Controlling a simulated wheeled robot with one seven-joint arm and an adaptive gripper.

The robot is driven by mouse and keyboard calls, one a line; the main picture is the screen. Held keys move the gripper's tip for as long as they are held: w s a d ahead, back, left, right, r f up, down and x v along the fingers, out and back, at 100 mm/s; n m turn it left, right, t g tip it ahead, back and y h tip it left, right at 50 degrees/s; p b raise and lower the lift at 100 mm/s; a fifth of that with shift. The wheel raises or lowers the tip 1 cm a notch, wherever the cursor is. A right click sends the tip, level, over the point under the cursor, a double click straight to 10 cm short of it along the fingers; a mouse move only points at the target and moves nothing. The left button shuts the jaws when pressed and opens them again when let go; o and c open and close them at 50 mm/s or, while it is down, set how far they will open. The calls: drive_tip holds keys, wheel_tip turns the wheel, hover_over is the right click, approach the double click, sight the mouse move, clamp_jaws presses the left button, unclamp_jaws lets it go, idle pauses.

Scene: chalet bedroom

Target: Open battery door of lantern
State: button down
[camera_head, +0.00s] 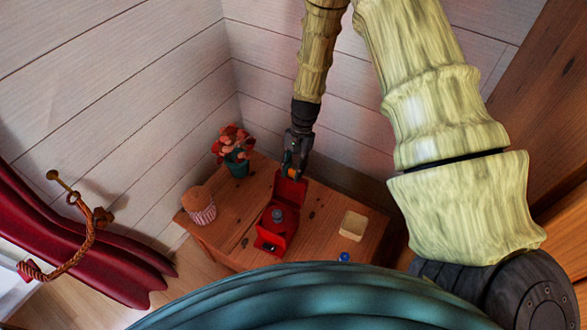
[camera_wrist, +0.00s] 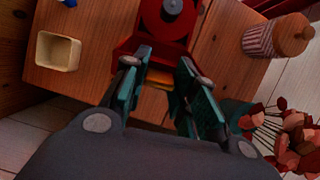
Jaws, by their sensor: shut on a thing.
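A red lantern (camera_head: 277,230) with a grey round top stands on the wooden table. Its red battery door (camera_head: 291,188) stands raised at the lantern's back side, tilted up from the body. My gripper (camera_head: 290,174) is at the top edge of this door, pointing down, and is shut on it. In the wrist view the lantern (camera_wrist: 168,14) is at the top, and the door (camera_wrist: 135,46) shows just ahead of my gripper (camera_wrist: 160,75). The fingers partly hide the gripped edge.
The wooden table (camera_head: 323,208) also holds a potted plant (camera_head: 236,165), a striped container with a brown lid (camera_head: 201,206), a cream square dish (camera_head: 352,226) and a small blue object (camera_head: 344,257). White plank walls (camera_head: 180,75) close off the corner behind. A red curtain (camera_head: 85,245) hangs left.

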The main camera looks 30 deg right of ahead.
drive_tip(key=shift+s+a+r+p, duration=0.45)
drive_tip(key=shift+s+a, duration=0.25)
drive_tip(key=shift+a, duration=0.15)
drive_tip(key=shift+s+a, duration=0.1)
drive_tip(key=shift+a, duration=0.1)
drive_tip(key=c, duration=1.1)
unclamp_jaws()
drive_tip(key=shift+d, duration=0.1)
drive_tip(key=v, duration=1.2)
